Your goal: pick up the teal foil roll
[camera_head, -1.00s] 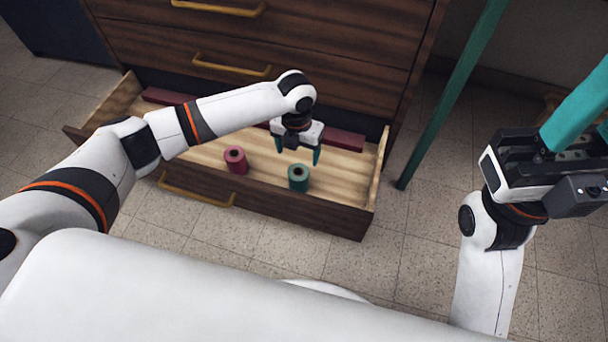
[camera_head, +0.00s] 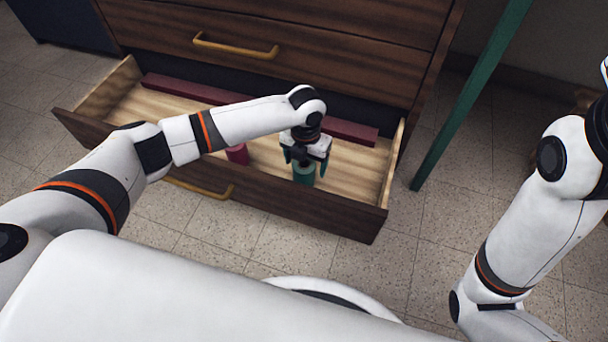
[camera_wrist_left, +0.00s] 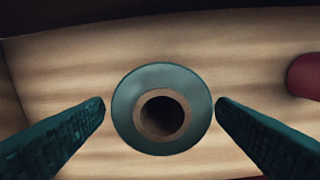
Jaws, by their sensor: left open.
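The teal foil roll (camera_head: 303,174) stands upright in the open bottom drawer, near its front wall. In the left wrist view the roll (camera_wrist_left: 161,74) is seen from above, with its hollow core in the middle. My left gripper (camera_head: 304,157) is right over the roll and hides its top in the head view. In the left wrist view its two teal fingers (camera_wrist_left: 161,103) are apart, one on each side of the roll, with small gaps. My right arm is at the right edge of the head view; its gripper is almost wholly out of the picture.
The open drawer (camera_head: 345,212) has a low wooden front with a brass handle. A dark red bar (camera_head: 180,88) lies along the drawer's back.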

